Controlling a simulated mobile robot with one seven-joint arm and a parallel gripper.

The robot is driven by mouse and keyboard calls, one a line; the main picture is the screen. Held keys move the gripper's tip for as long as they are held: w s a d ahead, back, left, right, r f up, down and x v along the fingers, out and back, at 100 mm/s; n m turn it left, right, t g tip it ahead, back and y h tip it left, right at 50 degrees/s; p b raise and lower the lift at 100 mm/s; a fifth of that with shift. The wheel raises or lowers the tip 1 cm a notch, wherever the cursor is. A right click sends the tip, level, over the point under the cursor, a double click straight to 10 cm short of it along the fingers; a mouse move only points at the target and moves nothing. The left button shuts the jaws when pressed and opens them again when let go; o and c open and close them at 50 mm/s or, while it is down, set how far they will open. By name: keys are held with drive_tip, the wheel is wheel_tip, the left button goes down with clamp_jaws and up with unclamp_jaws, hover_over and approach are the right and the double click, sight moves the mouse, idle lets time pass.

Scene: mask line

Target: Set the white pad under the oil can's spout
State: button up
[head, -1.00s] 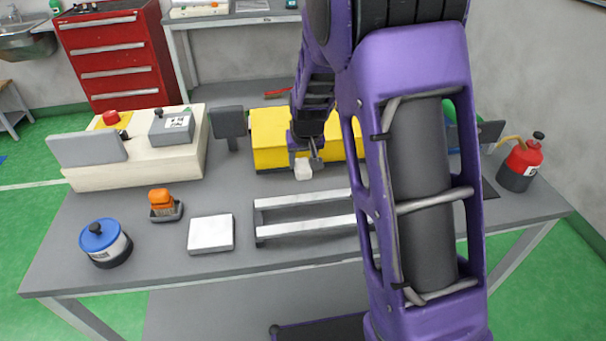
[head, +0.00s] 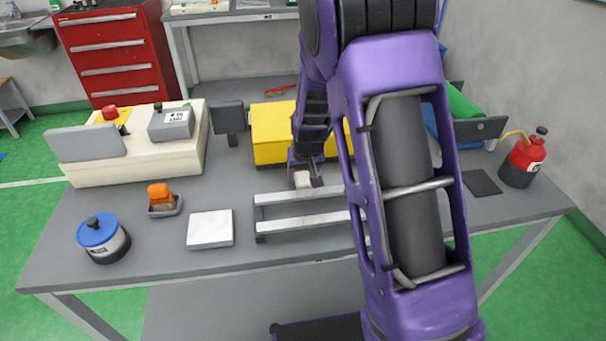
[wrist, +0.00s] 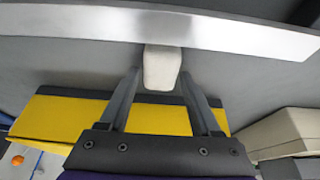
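A small off-white pad (head: 302,180), shaped like a block, is between the fingertips of my gripper (head: 306,170). In the wrist view the pad (wrist: 163,68) sits between the two dark fingertips (wrist: 162,78), which close on its sides. It is behind the metal rail frame and in front of the yellow case. The red and black oil can (head: 523,160) stands at the table's right end, its tan spout (head: 512,135) pointing left. The pad is well left of the spout.
A dark flat mat (head: 482,183) lies left of the oil can. The metal rail frame (head: 300,224), yellow case (head: 272,135) and a grey upright plate (head: 478,130) stand nearby. A flat white slab (head: 210,229), orange brush (head: 160,195) and blue-lidded pot (head: 103,240) are on the left.

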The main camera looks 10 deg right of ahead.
drive_tip(key=shift+o, duration=0.6)
